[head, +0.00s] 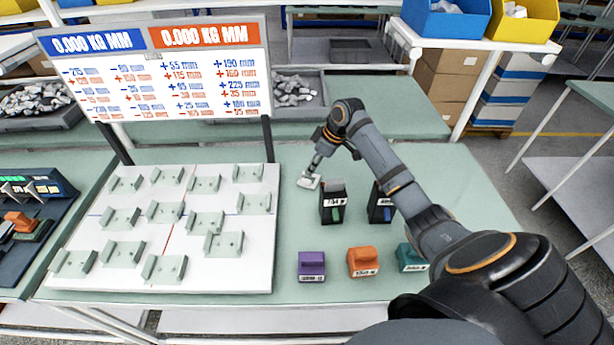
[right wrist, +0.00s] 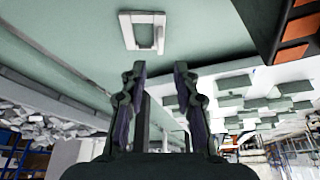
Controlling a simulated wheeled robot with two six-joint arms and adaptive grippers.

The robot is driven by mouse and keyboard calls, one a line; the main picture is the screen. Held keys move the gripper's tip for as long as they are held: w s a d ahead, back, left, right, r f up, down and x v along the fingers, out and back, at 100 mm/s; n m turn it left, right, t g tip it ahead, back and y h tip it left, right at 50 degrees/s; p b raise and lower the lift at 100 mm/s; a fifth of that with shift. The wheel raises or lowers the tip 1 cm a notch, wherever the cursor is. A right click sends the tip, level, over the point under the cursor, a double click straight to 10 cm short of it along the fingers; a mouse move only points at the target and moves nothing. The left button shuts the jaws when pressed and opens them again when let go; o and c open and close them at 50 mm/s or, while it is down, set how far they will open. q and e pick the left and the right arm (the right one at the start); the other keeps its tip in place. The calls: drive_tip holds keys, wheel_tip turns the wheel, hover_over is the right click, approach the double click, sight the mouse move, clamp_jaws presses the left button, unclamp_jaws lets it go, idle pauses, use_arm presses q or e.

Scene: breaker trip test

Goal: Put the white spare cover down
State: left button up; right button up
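The white spare cover (head: 307,183) is a small pale frame with a rectangular opening. In the head view it is at the tip of my right arm, left of the dark upright boxes. In the right wrist view the cover (right wrist: 142,31) appears flat against the green table surface, beyond the fingertips with a visible gap. My right gripper (head: 314,173) is small in the head view. In the right wrist view the right gripper (right wrist: 159,70) has its two dark fingers apart with nothing between them. My left gripper is not in view.
Two dark boxes (head: 332,205) (head: 380,207) stand right of the cover. Purple (head: 311,266), orange (head: 363,263) and teal (head: 409,257) blocks line the front. A white board (head: 200,279) with several brackets fills the left, below a sign (head: 160,72). Green table (head: 440,165) is clear behind my forearm.

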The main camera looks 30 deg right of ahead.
drive_tip(key=shift+v, duration=2.2)
